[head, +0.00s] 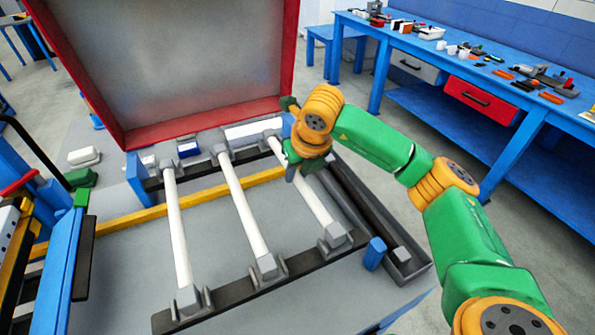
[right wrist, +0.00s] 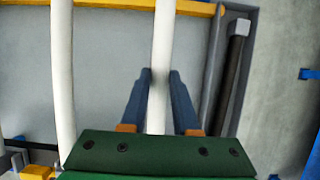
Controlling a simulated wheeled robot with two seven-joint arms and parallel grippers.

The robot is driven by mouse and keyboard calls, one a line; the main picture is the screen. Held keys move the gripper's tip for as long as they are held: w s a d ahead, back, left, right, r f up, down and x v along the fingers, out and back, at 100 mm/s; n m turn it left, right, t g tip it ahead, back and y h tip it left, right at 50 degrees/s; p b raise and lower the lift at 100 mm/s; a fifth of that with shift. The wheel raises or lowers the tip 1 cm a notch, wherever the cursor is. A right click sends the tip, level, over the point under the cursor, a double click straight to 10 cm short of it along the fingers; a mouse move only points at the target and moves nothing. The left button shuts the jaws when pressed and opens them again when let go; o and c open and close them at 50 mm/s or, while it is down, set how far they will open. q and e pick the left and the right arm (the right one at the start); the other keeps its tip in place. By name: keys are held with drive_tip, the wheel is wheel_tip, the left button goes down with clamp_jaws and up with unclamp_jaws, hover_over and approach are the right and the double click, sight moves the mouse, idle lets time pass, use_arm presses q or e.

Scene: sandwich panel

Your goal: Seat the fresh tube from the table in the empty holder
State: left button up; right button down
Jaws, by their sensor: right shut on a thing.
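Three white tubes lie side by side across the open panel, the left one (head: 178,230), the middle one (head: 243,205) and the right one (head: 318,205). My right gripper (head: 296,168) is shut on the right tube, near its far part. In the right wrist view the two blue fingers (right wrist: 160,78) stand on either side of this tube (right wrist: 160,45). Its near end meets the grey near holder (head: 335,238); I cannot tell whether it is fully seated. Its far end shows near the far holder row, partly behind my gripper. My left gripper is not in view.
A grey tray (head: 415,270) right of the tubes holds a dark tube (head: 366,208) with a grey end. A yellow bar (head: 190,203) crosses under the tubes. The red-framed lid (head: 170,65) stands open behind. A blue workbench (head: 450,60) with small items is at the right.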

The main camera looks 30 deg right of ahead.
drive_tip(key=shift+f+b, duration=0.3)
drive_tip(key=c, duration=0.6)
unclamp_jaws()
